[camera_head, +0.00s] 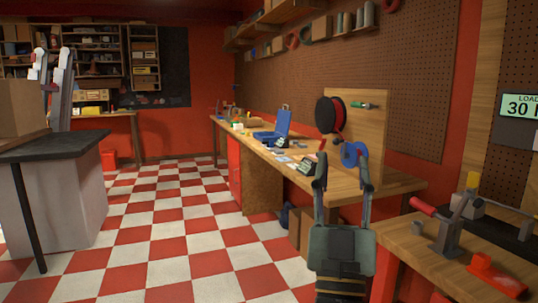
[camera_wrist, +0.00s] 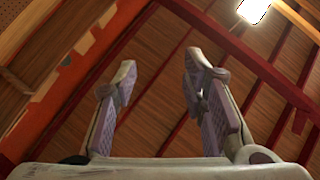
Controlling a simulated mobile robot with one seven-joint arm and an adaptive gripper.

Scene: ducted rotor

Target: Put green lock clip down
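My gripper (camera_head: 342,168) points upward in front of the long workbench, its two fingers apart. In the wrist view my gripper (camera_wrist: 160,66) is open, with nothing visible between the fingers. I cannot clearly make out a green lock clip in either view. A small green item (camera_head: 238,126) lies far back on the bench, too small to identify. Another green piece (camera_head: 357,105) sits on the upright wooden board, and I cannot tell whether it is the clip.
The long workbench (camera_head: 400,183) carries a blue case (camera_head: 275,132), small parts and a board with a dark reel (camera_head: 328,115). A nearer bench (camera_head: 425,250) at right holds a red-handled clamp (camera_head: 445,230). The checkered floor (camera_head: 170,220) is open at left.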

